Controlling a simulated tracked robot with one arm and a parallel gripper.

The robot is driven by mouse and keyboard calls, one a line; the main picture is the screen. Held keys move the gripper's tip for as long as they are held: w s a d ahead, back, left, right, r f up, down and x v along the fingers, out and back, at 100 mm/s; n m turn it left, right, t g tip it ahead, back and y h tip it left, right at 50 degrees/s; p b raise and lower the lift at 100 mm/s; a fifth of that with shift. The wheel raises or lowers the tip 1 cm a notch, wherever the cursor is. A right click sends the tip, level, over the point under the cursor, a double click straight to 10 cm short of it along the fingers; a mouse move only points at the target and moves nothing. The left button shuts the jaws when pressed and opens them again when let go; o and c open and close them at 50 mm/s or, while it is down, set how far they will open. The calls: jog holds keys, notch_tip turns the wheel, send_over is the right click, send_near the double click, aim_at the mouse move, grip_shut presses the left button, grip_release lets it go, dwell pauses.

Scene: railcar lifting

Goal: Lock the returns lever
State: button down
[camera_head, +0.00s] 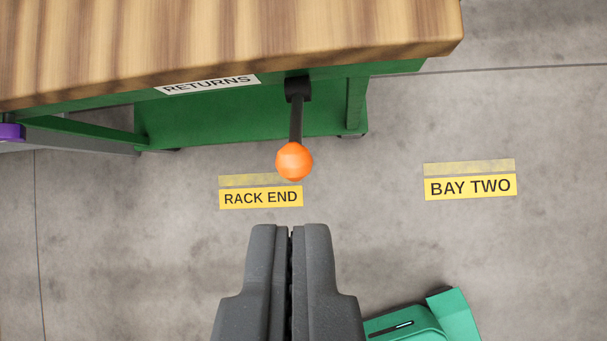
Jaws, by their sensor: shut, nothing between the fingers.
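The returns lever (296,118) is a dark rod with an orange ball knob (294,162) at its end. It comes out of a black mount on the green frame of a wooden-topped bench (200,40), just right of a white RETURNS label (207,84). In this view the rod points toward me, down the picture. My gripper (290,230) is shut and empty, its fingertips below the orange knob in the picture and apart from it. How far the tips are from the knob in height I cannot tell.
Yellow floor labels read RACK END (261,198) and BAY TWO (470,187). A green lower shelf (230,128) and a leg stand under the bench. A purple thing (12,132) shows at the left edge. The grey floor right of the knob is clear.

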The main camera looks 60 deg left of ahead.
jog(key=b, duration=0.2)
send_over(302, 170)
jog(key=f, duration=0.5)
jog(key=d+f, duration=0.1)
jog(key=f, duration=0.2)
jog(key=shift+w+f, duration=0.15)
jog(key=shift+w, duration=0.15)
jog(key=shift+s+a+f+b, duration=0.15)
jog(key=shift+f+b, duration=0.1)
jog(key=shift+f, duration=0.4)
jog(key=shift+s+a+f+b, duration=0.1)
jog(key=shift+a+f+b, duration=0.1)
jog(key=shift+f, duration=0.5)
jog(key=shift+s+a+f+b, duration=0.15)
jog(key=shift+f+b, duration=0.1)
jog(key=shift+f, duration=0.4)
jog(key=shift+w, duration=0.1)
